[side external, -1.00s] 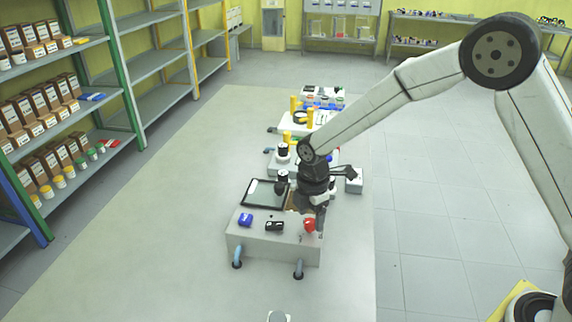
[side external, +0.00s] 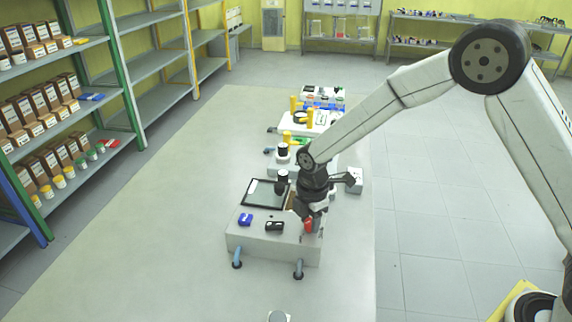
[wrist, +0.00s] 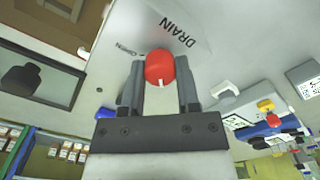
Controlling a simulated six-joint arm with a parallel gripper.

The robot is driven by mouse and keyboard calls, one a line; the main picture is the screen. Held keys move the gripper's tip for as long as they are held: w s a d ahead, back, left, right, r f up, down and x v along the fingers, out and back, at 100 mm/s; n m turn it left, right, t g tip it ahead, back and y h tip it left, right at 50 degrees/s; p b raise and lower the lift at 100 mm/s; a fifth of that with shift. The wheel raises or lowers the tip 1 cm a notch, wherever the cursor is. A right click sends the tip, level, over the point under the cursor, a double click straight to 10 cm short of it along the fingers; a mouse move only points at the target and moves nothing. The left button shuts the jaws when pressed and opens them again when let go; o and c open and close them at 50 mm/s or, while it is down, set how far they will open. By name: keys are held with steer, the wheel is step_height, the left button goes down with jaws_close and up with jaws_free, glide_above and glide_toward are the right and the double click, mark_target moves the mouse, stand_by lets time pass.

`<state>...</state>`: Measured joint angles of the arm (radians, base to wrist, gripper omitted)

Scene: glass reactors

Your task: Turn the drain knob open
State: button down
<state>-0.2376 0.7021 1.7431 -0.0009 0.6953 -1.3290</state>
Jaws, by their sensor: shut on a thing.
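The drain knob (wrist: 159,66) is red with a white mark on its near edge. In the wrist view it sits between the two fingers of my gripper (wrist: 159,82), which are shut on it. The word DRAIN and a smaller label, partly blurred, are printed on the pale panel (wrist: 205,50) beyond it. In the side external view the red knob (side external: 308,225) shows at the front right of the grey box (side external: 262,245), with my gripper (side external: 309,222) down around it.
A blue part (side external: 245,219) and a black part (side external: 274,226) sit left of the knob on the box. A black-framed panel (side external: 262,193) lies behind them. Other equipment stands farther back on the bench. The bench (side external: 150,250) is clear to the left.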

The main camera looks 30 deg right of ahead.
steer(key=shift+m, duration=0.5)
steer(key=m, duration=0.3)
steer(key=shift+m, duration=0.4)
steer(key=m, duration=1.3)
steer(key=shift+c, duration=1.6)
jaws_free()
steer(key=shift+r, duration=0.1)
